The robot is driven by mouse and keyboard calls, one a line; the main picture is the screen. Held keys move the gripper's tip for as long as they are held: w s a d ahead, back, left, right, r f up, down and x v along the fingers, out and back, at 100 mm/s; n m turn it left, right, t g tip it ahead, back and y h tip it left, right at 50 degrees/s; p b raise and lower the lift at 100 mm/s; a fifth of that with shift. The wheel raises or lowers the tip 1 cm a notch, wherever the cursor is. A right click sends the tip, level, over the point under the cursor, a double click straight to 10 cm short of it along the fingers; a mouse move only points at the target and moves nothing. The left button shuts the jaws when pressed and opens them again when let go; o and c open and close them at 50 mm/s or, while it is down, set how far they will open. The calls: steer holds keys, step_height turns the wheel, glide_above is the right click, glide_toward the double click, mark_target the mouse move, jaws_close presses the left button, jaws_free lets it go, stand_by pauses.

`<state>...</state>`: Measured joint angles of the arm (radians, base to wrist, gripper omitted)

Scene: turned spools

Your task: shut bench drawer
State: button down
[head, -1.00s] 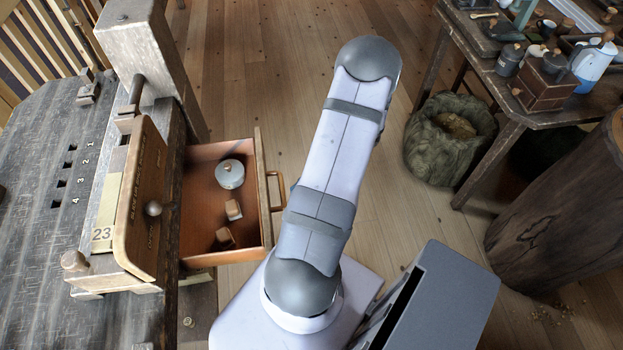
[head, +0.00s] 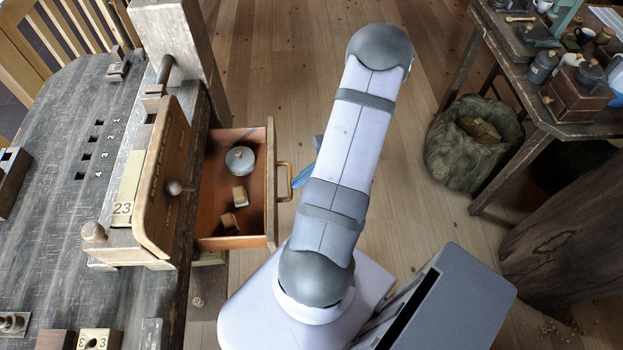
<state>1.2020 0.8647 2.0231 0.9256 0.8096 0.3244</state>
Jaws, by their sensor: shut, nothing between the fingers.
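The bench drawer (head: 270,215) stands open from the right side of the workbench (head: 62,205). Its brass-coloured pull handle (head: 287,181) is on the front, facing right. Inside lie a round grey tin with a knob (head: 240,161) and two small wooden blocks (head: 239,194). My gripper (head: 298,181) shows as blue fingers just right of the handle, shut and empty. The rest of it is hidden behind my arm. I cannot tell whether the fingertips touch the handle or drawer front.
A wooden vise (head: 165,190) with a round knob overhangs the drawer's left side. A side table (head: 540,115) with pots, a sack (head: 470,142) and a stump (head: 565,225) stand at the right. Bare floor lies between.

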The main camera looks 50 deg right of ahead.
mark_target(233, 189)
steer(key=w+a+b, duration=0.3)
steer(key=w+a, duration=1)
steer(key=shift+f+b, duration=0.1)
steer(key=shift+b, duration=0.25)
steer(key=shift+w+a, duration=0.35)
steer(key=shift+a, duration=0.05)
steer(key=shift+d+r, duration=0.1)
steer(key=shift+r, duration=0.1)
steer(key=s+d, duration=0.1)
steer(key=s+d+r+p, duration=0.1)
steer(key=s+d, duration=0.1)
steer(key=shift+s, duration=0.1)
steer(key=p+v, duration=0.1)
steer(key=v, duration=0.8)
steer(key=shift+s+d+r, duration=0.1)
steer(key=shift+d+r, duration=0.05)
steer(key=shift+r, duration=0.05)
